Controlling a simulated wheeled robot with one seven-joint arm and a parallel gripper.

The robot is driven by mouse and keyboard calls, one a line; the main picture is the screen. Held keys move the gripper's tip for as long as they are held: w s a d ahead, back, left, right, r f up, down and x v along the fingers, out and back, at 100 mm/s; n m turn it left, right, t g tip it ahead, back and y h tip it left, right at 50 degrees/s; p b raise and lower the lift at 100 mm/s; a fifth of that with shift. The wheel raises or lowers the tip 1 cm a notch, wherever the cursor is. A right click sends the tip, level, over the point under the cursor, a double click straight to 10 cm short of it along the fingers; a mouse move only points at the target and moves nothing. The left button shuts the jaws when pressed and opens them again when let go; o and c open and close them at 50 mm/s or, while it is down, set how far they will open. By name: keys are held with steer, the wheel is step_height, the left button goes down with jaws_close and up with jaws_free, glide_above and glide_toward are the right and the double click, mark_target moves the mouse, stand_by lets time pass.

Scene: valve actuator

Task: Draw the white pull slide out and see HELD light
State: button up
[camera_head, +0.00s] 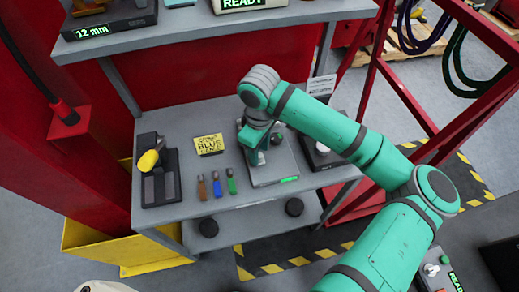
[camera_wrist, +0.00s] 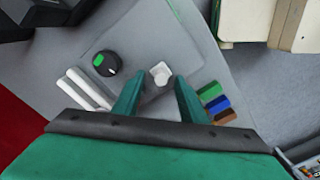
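The grey valve panel (camera_head: 274,168) lies on the shelf, with a green lit display (camera_head: 289,179) at its lower right corner, its text too small to read. A small white block-like knob (camera_wrist: 161,73), which looks like the pull slide, shows in the wrist view. My gripper (camera_wrist: 160,88) is open above the panel, its two fingers apart on either side of the knob; I see no clear contact. In the head view my gripper (camera_head: 257,152) hides the slide. A round black dial with a green mark (camera_wrist: 106,63) sits beside it; it also shows in the head view (camera_head: 276,138).
Brown, blue and green blocks (camera_head: 216,186) lie left of the panel. A yellow BLUE sign (camera_head: 209,145) stands behind them. Another device with a white knob (camera_head: 322,149) is close at the right.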

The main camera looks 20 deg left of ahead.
step_height(320, 180, up, 11)
stand_by(0.5)
steer(key=shift+f, duration=0.15)
